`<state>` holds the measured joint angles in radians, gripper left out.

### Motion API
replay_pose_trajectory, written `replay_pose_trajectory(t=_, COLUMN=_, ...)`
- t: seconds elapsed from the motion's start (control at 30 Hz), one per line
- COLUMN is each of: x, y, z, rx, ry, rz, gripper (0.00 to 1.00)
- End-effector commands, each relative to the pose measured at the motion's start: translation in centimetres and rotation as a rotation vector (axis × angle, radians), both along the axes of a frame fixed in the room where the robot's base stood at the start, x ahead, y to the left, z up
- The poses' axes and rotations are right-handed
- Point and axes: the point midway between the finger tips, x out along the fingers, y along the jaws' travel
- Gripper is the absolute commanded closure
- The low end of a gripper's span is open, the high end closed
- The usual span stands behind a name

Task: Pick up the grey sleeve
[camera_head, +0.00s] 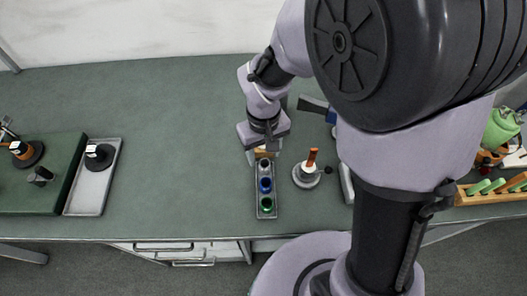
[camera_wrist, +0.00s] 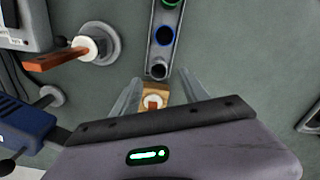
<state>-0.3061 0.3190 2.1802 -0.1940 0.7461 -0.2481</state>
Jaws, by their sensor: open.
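A narrow grey tray (camera_head: 258,211) holds a row of round sleeves. The grey sleeve (camera_head: 264,164) is at its far end, and it also shows in the wrist view (camera_wrist: 158,70) at the near end of the tray (camera_wrist: 151,50). A blue sleeve (camera_head: 265,185) is in the middle and a green sleeve (camera_head: 266,204) is at the other end. My gripper (camera_wrist: 160,78) is open and empty, its fingertips to either side of the grey sleeve's end of the tray in the wrist view. The height gap between fingers and sleeve is unclear.
A wooden block with a white ring (camera_wrist: 153,98) shows between my fingers. A round stand with an orange-brown bar (camera_head: 307,175) is right of the tray. A blue tool (camera_wrist: 25,125) lies nearby. Bench left of the tray is clear up to a grey tray (camera_head: 90,195).

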Motion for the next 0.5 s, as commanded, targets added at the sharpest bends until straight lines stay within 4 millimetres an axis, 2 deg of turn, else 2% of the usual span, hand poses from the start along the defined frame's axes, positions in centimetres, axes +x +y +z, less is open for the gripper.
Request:
replay_pose_trajectory(t=0.27, x=-0.8, y=-0.4, z=-5.0, rx=0.000, ry=0.004, rz=-0.001, gripper=0.48)
replay_pose_trajectory(t=0.47, x=-0.7, y=-0.4, z=-5.0, rx=0.000, ry=0.000, rz=-0.001, gripper=0.48)
replay_pose_trajectory(t=0.5, x=-0.7, y=-0.4, z=-5.0, rx=0.000, ry=0.000, rz=-0.001, gripper=0.52)
